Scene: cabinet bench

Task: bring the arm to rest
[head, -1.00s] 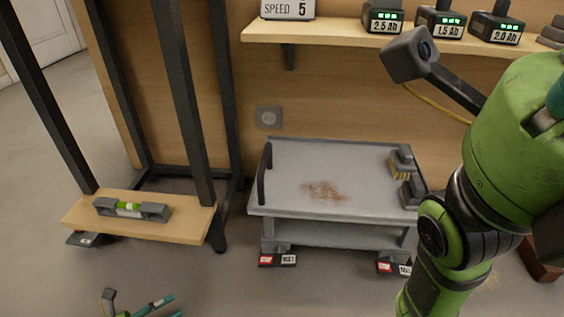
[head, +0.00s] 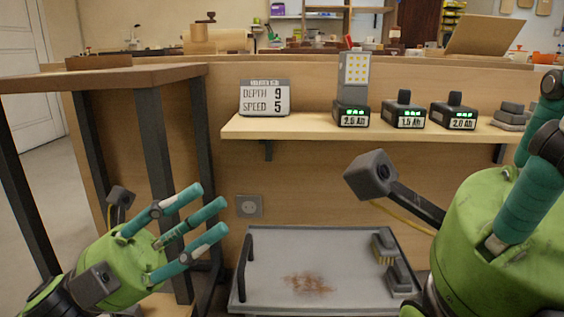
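My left gripper (head: 205,228) is at the lower left, a green body with teal fingers pointing up and to the right. The fingers are spread apart with nothing between them. It is in front of the wooden panel, left of the grey cart. My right gripper (head: 545,125) is at the right edge, large and close to the camera. Its green body and some teal fingers show; the rest is cut off by the picture edge, so I cannot tell how its fingers stand or whether they hold anything.
A shelf (head: 300,129) carries a depth and speed sign (head: 265,98) and several battery packs, one (head: 404,113) marked 1.5 Ah. Below is a grey cart (head: 345,255) with a brown stain (head: 308,284) and a brush (head: 383,249). A dark-legged table (head: 110,80) stands left.

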